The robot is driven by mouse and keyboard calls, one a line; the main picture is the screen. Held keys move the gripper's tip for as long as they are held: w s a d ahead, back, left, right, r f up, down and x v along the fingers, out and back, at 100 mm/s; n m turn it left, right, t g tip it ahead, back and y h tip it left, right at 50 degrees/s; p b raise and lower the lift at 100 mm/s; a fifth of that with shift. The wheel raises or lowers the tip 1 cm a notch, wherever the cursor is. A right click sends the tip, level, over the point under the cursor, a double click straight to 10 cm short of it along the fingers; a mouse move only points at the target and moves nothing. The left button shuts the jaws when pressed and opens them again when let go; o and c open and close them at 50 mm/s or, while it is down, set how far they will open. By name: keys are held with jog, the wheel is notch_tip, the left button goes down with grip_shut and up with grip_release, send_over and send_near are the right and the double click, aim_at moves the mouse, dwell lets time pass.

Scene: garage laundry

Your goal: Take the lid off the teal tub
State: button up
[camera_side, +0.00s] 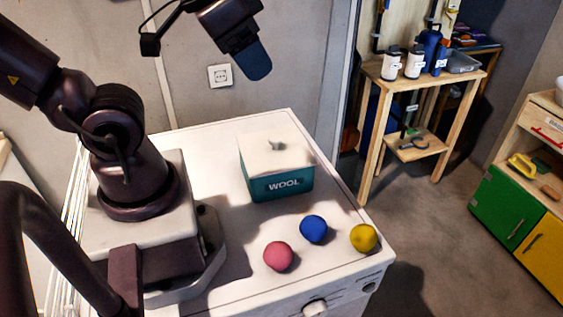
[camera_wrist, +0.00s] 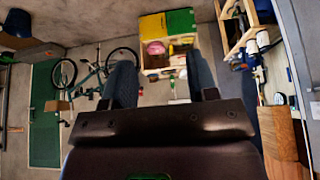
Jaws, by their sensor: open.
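The teal tub (camera_side: 282,187) stands on the white machine top in the side view, with the word WOOL on its front. Its white lid (camera_side: 262,155) sits on top of it, with a small knob (camera_side: 275,146) in the middle. My gripper (camera_side: 258,66) is high above and a little behind the tub, well apart from it. In the wrist view my gripper (camera_wrist: 160,85) has its two dark fingers spread wide with nothing between them. The tub does not show in the wrist view.
A pink ball (camera_side: 278,256), a blue ball (camera_side: 313,229) and a yellow ball (camera_side: 363,238) lie in front of the tub near the front edge of the white machine top (camera_side: 225,158). A wall with a socket (camera_side: 220,76) stands behind. A wooden shelf (camera_side: 425,85) stands at the right.

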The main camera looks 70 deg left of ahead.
jog(key=n+g+y, duration=0.1)
jog(key=n+g, duration=0.3)
jog(key=n, duration=0.4)
send_near(275, 138)
jog(key=f, duration=0.4)
jog(key=shift+w+a+f, duration=0.25)
jog(key=shift+a+f, duration=0.05)
jog(key=shift+a, duration=0.1)
jog(key=shift+w+a+f, duration=0.1)
jog(key=shift+w+f, duration=0.1)
jog(key=shift+f, duration=1.2)
jog(key=shift+w+f, duration=0.25)
jog(key=shift+f, duration=1.15)
jog(key=c, duration=1)
